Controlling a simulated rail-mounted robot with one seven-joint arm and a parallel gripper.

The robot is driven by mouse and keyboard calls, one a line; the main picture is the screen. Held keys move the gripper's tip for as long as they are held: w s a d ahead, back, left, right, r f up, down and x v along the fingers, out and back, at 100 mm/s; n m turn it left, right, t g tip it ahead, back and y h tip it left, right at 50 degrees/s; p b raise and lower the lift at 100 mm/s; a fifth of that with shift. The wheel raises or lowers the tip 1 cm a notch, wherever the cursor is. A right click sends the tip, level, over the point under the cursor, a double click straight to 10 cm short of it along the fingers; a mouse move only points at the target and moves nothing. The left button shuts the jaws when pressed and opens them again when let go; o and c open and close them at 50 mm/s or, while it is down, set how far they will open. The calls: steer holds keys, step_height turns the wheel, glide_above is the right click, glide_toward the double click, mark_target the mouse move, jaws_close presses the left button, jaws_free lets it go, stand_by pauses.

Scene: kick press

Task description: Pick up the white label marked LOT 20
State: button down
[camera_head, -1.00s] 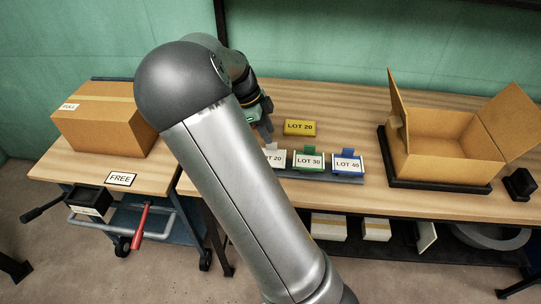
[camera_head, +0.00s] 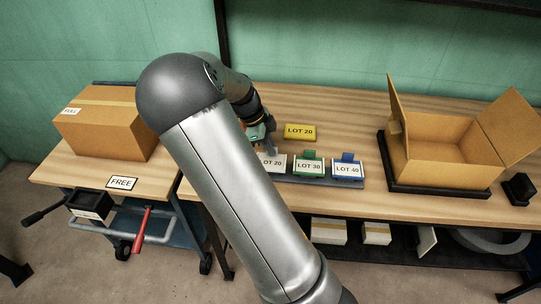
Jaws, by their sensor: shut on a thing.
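The white label marked LOT 20 (camera_head: 273,163) stands at the left end of a grey rack (camera_head: 318,183). My arm hides its left part, so only "OT 20" or less shows. My gripper (camera_head: 269,148) is at the top of this label, pointing down, and is shut on it. The fingertips are small and partly hidden by my arm. The label still appears level with its neighbours in the rack. A green-framed label LOT 30 (camera_head: 309,168) and a blue-framed label LOT 40 (camera_head: 348,170) stand to its right.
A yellow LOT 20 sign (camera_head: 300,132) lies behind the rack. An open cardboard box (camera_head: 440,150) stands on the right of the bench (camera_head: 420,207). A closed box (camera_head: 105,122) sits on a cart at left, near a FREE sign (camera_head: 122,183).

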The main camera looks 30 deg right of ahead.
steer(key=shift+r, duration=0.1)
steer(key=shift+r, duration=0.55)
steer(key=r, duration=0.1)
steer(key=r+b, duration=0.1)
steer(key=shift+s+a+r, duration=0.2)
steer(key=shift+a+r, duration=0.05)
steer(key=shift+r, duration=0.05)
steer(key=s+a+r, duration=0.7)
steer(key=s+r, duration=0.2)
steer(key=s, duration=0.2)
steer(key=shift+a, duration=0.3)
